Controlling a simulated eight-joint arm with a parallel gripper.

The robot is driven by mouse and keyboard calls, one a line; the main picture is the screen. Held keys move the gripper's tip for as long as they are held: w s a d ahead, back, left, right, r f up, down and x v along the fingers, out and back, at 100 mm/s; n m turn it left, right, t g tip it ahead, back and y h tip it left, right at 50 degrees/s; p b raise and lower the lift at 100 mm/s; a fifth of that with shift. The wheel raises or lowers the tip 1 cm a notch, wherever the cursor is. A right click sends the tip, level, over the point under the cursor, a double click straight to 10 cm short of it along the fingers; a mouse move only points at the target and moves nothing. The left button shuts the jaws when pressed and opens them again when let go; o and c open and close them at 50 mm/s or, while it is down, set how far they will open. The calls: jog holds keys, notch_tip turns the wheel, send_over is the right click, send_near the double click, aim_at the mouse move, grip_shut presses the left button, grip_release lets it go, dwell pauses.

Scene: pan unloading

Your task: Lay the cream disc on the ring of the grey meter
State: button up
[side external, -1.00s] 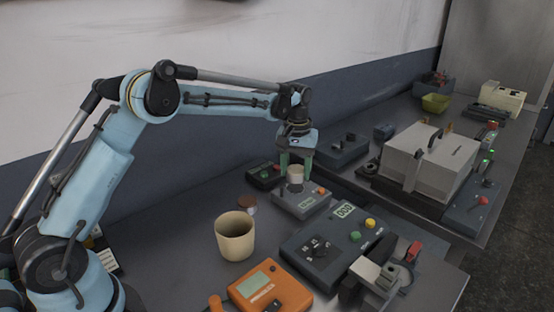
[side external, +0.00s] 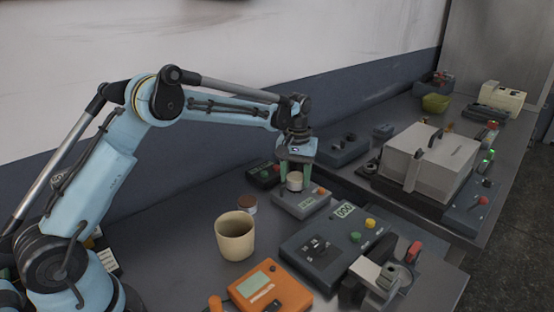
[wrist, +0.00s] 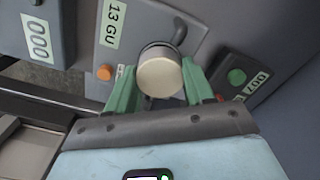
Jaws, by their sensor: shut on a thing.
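The cream disc (side external: 295,181) is between my gripper's fingers, right over the grey meter (side external: 312,205). In the wrist view the disc (wrist: 159,78) shows its round pale face, with the green fingers of my gripper (wrist: 160,84) on both sides of it. My gripper (side external: 296,177) points down and is shut on the disc. I cannot tell whether disc and ring touch.
A dark box with a green button (side external: 264,174) stands close behind the meter. A larger dark meter (side external: 318,250) is in front, near a cream mug (side external: 235,237) and an orange device (side external: 270,288).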

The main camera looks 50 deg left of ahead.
aim_at(295, 177)
jog(key=shift+f, duration=0.4)
jog(key=o, duration=1.2)
notch_tip(295, 177, up, 12)
jog(key=s+d+r+m+t, duration=0.3)
jog(key=s+r, duration=0.2)
jog(key=s, duration=0.6)
jog(key=s+f+m+t, duration=0.1)
jog(key=s+f, duration=0.1)
jog(key=s, duration=0.2)
jog(key=s+d+f+m+t, duration=0.1)
jog(key=s+f, duration=0.1)
jog(key=s, duration=0.2)
jog(key=s+f+m+t, duration=0.1)
jog(key=s+f+t, duration=0.1)
jog(key=s, duration=0.2)
jog(key=shift+s+d+f, duration=0.25)
jog(key=shift+d+f, duration=0.1)
